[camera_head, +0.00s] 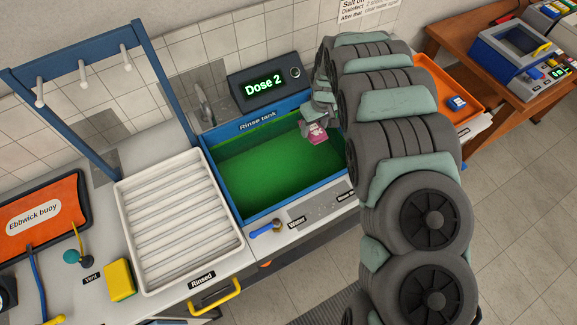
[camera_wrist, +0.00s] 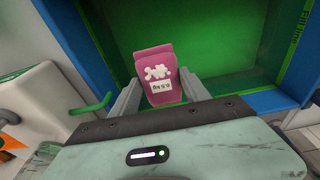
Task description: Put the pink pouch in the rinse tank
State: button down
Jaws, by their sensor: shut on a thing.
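The pink pouch (camera_wrist: 158,75) has a white printed mark and a small label. My gripper (camera_wrist: 157,90) is shut on it, one finger on each side. In the head view the pouch (camera_head: 318,133) hangs below my gripper (camera_head: 318,122), over the right part of the rinse tank. The rinse tank (camera_head: 212,143) has a blue rim and green inside. The pouch looks to be above the green, near the back right corner; its exact height is hard to tell. My arm hides the tank's right edge in the head view.
A white ribbed tray (camera_head: 128,190) stands left of the tank. A "Dose 2" display (camera_head: 265,85) and a tap (camera_head: 203,105) stand behind it. A blue-handled water valve (camera_head: 266,230) is at the front. An orange tray (camera_head: 470,95) lies right of my arm.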

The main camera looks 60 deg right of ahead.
notch_tip(320, 180, down, 15)
jog(key=shift+r+p, duration=0.2)
jog(key=shift+p, duration=0.15)
jog(key=shift+f+b, duration=1.15)
jog(key=shift+f, duration=0.95)
jog(key=shift+f, duration=0.2)
jog(key=c, duration=0.5)
grip_release()
jog(key=shift+r, duration=0.1)
